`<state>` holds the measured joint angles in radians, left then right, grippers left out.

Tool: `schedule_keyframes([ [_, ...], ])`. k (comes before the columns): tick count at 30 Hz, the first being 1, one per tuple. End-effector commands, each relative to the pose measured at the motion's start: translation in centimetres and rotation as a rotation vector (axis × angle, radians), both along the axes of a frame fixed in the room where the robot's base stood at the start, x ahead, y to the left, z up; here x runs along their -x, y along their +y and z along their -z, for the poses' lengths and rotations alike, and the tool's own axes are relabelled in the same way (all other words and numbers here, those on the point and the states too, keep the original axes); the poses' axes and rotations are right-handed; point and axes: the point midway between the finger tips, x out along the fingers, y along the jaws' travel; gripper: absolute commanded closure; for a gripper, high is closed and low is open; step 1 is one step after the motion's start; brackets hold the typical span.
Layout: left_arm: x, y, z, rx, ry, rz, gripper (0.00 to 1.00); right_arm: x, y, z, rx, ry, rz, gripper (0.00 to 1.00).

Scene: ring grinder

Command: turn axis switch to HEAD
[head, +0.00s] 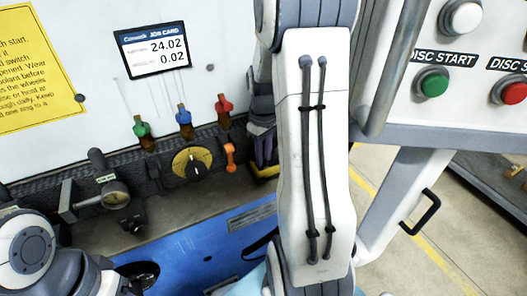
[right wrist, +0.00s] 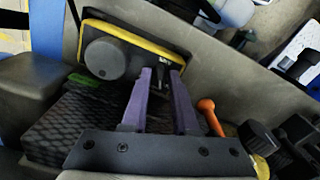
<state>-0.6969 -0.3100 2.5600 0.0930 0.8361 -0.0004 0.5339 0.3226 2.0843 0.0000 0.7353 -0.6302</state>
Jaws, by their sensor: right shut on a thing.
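A black box with a yellow rim (right wrist: 178,42) shows in the right wrist view, with a round grey knob (right wrist: 105,58) on its left part. Its yellow edge (head: 266,171) also shows in the head view, mostly hidden by my right arm. My right gripper (right wrist: 162,75) has purple fingers, with the tips at the right part of the box face. They are shut on a small dark part there, which looks like the axis switch; it is mostly hidden between the fingers, and its setting cannot be read. In the head view my right gripper (head: 263,148) hangs below the forearm. My left gripper is out of view.
Left of the box are an orange lever (head: 230,156), a black knob on a yellow dial (head: 193,163) and green, blue and red valves (head: 184,120). Green (head: 432,83) and red (head: 514,91) buttons are at right.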

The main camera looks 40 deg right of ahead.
Motion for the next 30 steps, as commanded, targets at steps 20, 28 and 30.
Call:
schedule_keyframes([
  [20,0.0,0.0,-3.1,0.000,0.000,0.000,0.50,0.0,0.0,-0.2,0.000,-0.001,0.643,1.00],
  [28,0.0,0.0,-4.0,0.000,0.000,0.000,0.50,0.0,0.0,-0.2,0.001,0.000,0.897,1.00],
  [30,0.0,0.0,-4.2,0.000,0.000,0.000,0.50,0.0,0.0,-0.2,0.001,0.000,0.959,1.00],
])
